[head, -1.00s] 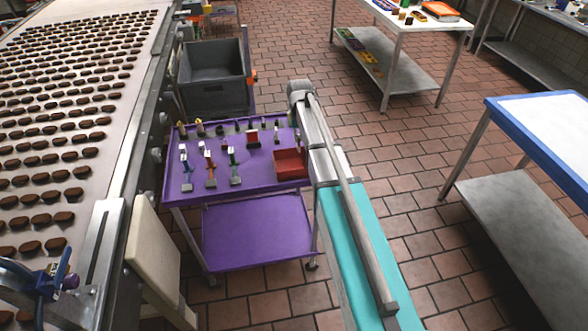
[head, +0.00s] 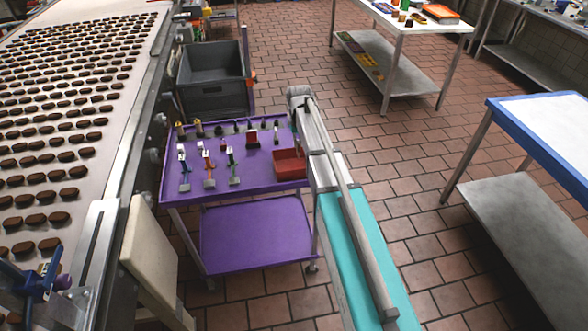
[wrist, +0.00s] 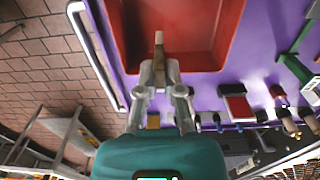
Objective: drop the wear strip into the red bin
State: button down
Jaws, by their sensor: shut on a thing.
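In the wrist view, my gripper (wrist: 158,72) is shut on a narrow tan-grey strip, the wear strip (wrist: 158,42), which sticks out beyond the fingertips. The red bin (wrist: 215,35) fills the upper middle of that view, and the strip shows against its inside. I cannot tell the height of the strip over the bin floor. In the head view, the red bin (head: 289,165) stands at the right end of the purple cart's top. I cannot make out the gripper or the strip in the head view.
The purple cart (head: 258,181) carries several handled tools and small parts left of the bin. A grey crate (head: 213,98) stands behind it. A conveyor with many chocolate-coloured pieces (head: 50,157) runs along the left. Open tiled floor (head: 425,160) lies to the right, between tables.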

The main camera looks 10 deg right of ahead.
aim_at(299, 148)
jog(key=shift+f+b, duration=1.3)
jog(key=shift+f, duration=0.3)
jog(key=c, duration=0.7)
grip_release()
jog(key=shift+r, duration=0.1)
notch_tip(299, 148, up, 6)
jog(key=p, duration=0.6)
jog(key=s+r+p, duration=1.7)
jog(key=s, duration=0.2)
jog(key=shift+s, duration=0.25)
jog(key=shift+d, duration=0.1)
